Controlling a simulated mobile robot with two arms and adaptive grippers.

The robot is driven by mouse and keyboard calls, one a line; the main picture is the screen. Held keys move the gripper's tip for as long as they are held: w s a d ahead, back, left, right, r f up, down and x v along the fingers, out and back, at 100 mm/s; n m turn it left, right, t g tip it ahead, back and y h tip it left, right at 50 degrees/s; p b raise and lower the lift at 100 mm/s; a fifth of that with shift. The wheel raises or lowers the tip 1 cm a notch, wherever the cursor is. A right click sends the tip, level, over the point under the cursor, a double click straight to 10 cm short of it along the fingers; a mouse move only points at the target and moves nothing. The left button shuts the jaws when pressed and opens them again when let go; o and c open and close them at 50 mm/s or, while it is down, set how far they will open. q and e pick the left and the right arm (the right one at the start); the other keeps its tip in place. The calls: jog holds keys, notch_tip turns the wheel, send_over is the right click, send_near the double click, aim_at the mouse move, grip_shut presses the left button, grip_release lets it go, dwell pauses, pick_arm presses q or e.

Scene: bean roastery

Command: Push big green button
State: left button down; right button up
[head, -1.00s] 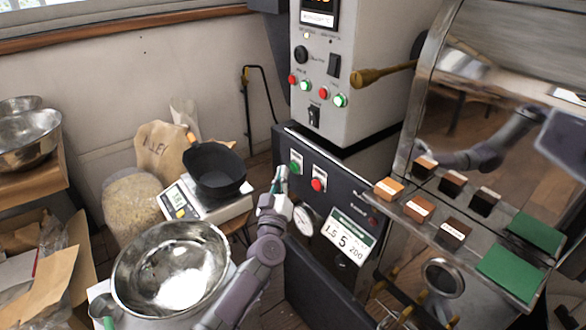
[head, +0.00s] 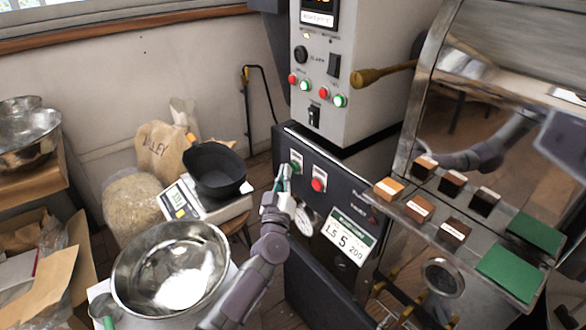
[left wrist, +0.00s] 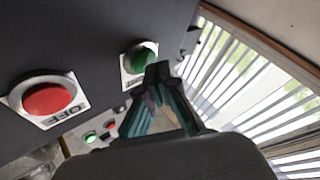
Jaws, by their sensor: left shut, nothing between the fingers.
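The big green button (head: 296,167) sits on a light plate on the dark machine panel, left of the red button (head: 317,185). In the left wrist view the green button (left wrist: 142,60) is just beyond my fingertips, which hide part of its lower right. My left gripper (head: 284,172) is shut and empty, its fingers right at the button; I cannot tell whether they touch it. In the left wrist view the gripper (left wrist: 158,72) points at the button's plate. The red button (left wrist: 48,98) there is marked OFF. My right gripper is not in view.
Above stands a grey control cabinet (head: 345,120) with small red and green buttons. A black container (head: 214,170) on a scale and a steel bowl (head: 135,270) stand at left.

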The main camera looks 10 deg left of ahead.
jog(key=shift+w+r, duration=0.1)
pick_arm(q)
jog(key=shift+w+d, duration=0.15)
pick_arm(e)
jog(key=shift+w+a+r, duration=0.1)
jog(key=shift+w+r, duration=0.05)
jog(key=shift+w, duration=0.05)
pick_arm(q)
jog(key=shift+w, duration=0.1)
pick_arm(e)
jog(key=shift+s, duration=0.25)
pick_arm(q)
jog(key=shift+s+a+p, duration=0.45)
jog(key=shift+s, duration=0.2)
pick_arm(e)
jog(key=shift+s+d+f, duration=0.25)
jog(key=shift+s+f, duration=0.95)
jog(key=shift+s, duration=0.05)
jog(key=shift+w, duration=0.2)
